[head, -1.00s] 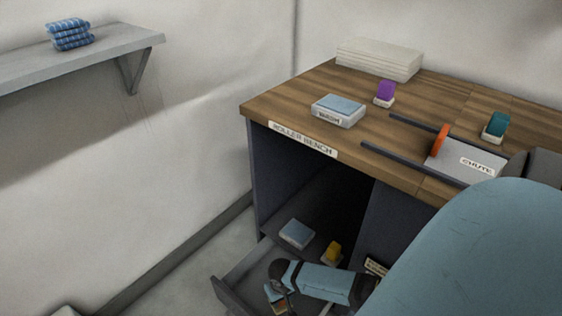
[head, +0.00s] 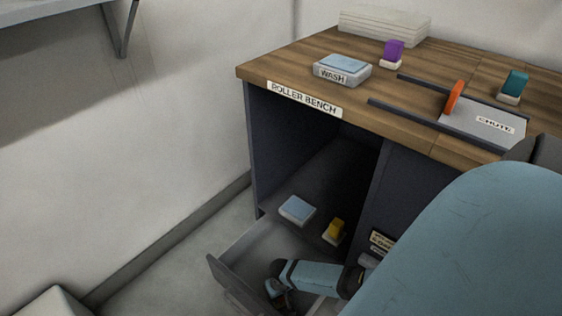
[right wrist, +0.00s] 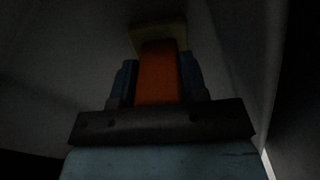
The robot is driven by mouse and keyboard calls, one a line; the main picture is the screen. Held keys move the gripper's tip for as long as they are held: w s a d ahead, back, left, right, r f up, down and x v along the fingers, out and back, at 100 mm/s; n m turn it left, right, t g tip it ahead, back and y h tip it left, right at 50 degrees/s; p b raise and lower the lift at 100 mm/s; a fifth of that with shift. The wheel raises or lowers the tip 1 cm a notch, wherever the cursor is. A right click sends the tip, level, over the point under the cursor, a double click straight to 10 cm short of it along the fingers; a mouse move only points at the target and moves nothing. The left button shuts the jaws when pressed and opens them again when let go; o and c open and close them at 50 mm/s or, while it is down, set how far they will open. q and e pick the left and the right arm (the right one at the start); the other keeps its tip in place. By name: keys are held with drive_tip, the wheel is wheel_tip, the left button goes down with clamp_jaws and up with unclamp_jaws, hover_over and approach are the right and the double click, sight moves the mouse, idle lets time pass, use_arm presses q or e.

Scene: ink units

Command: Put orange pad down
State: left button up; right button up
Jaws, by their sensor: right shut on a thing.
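The orange pad (right wrist: 158,78) is between the fingers of my right gripper (right wrist: 159,66), with a pale yellowish base (right wrist: 158,32) at its far end. In the head view my right gripper (head: 280,291) reaches down into the open drawer (head: 232,284) of the bench; the pad is mostly hidden there. I cannot tell whether the pad touches the drawer floor. My left gripper is not in view.
A yellow pad (head: 335,230) and a pale blue box (head: 297,209) sit behind the gripper. On the roller bench (head: 300,58) are a purple pad (head: 394,50), a teal pad (head: 514,84), a wash box (head: 342,70) and a chute (head: 482,122).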

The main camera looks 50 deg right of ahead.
drive_tip(key=o, duration=1.2)
drive_tip(key=shift+f, duration=0.1)
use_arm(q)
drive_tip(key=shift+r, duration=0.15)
use_arm(e)
wheel_tip(320, 180, up, 6)
drive_tip(key=p, duration=0.4)
drive_tip(key=shift+r, duration=0.25)
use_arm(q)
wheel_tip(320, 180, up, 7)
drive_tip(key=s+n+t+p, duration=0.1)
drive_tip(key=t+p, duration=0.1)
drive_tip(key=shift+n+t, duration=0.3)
use_arm(e)
wheel_tip(320, 180, up, 6)
drive_tip(key=shift+f, duration=0.1)
use_arm(q)
drive_tip(key=shift+p, duration=0.35)
